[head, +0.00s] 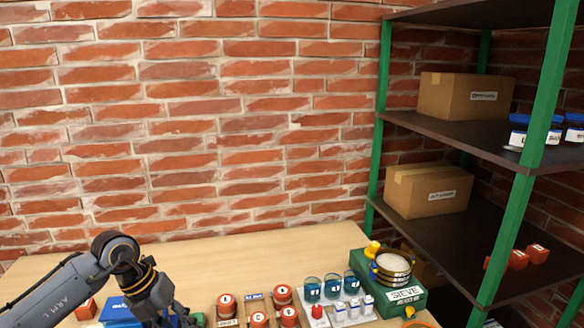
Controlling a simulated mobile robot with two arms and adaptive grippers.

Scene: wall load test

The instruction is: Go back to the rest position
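My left arm comes in from the lower left, low over the wooden table (270,248). My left gripper (178,318) points down at the bottom edge of the head view, beside a blue item (118,308). Its fingertips are cut off or hidden, so I cannot tell whether it is open, shut or holding anything. My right gripper is not in view.
A green sieve unit (404,297) is farther right. A green-posted shelf (460,235) holds cardboard boxes (430,190). The table's back is clear.

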